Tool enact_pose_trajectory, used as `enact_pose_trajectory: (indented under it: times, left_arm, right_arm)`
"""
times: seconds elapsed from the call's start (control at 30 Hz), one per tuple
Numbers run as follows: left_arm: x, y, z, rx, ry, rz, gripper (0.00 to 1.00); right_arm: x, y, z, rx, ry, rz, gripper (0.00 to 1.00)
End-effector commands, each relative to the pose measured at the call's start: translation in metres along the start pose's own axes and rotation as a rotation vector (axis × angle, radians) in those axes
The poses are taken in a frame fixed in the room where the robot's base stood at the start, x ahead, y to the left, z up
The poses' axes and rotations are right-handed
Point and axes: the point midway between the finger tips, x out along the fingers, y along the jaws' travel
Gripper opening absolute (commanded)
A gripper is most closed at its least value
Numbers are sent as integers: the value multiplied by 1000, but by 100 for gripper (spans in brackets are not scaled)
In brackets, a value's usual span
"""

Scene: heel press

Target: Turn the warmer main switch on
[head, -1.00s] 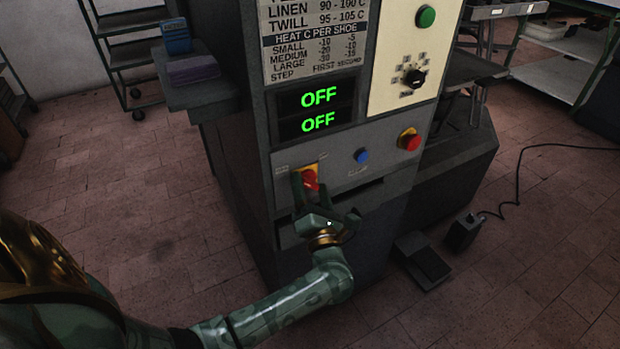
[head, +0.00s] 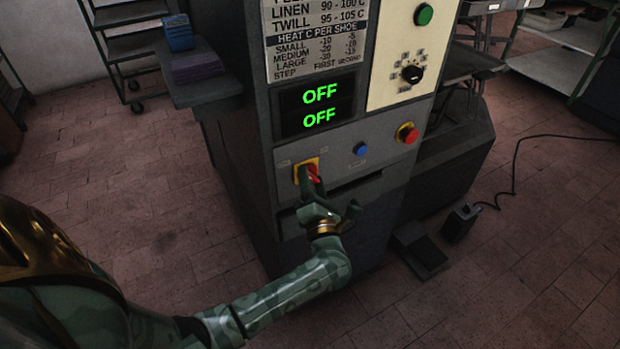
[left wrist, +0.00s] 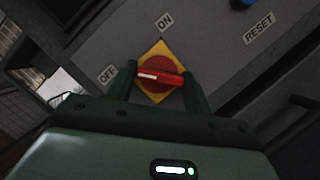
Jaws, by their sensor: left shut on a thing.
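The warmer main switch is a red rotary handle (head: 314,174) on a yellow plate (head: 299,174), low on the machine's front panel. My left gripper (head: 313,186) is at the switch, with its fingers partly covering the handle. In the left wrist view, the red handle (left wrist: 162,76) lies between the two fingers of my left gripper (left wrist: 160,84), which is shut on it. The handle's white mark points toward the OFF label (left wrist: 107,75); the ON label (left wrist: 165,20) is above the yellow plate (left wrist: 157,51). The green displays (head: 319,105) both read OFF. My right gripper is out of view.
To the right on the panel are a blue button (head: 361,149) and a red button (head: 407,133). A slot-like ledge sits below the switch. A black selector knob (head: 411,73) and a green button (head: 423,14) are higher up. A foot pedal (head: 424,253) stands on the floor.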

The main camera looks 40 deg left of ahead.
Motion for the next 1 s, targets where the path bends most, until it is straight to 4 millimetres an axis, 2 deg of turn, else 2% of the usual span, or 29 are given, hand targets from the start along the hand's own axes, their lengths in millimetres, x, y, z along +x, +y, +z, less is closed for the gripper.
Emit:
enact_pose_trajectory:
  times: [0.03, 0.4, 1.0]
  left_arm:
    - [0, 6, 4, 29, 1, -13, 28]
    - [0, 9, 6, 341, 1, -145, 28]
    - [0, 8, 6, 868, -1, -366, 28]
  right_arm:
    - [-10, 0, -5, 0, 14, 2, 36]
    - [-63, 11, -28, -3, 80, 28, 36]
    - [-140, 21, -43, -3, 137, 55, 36]
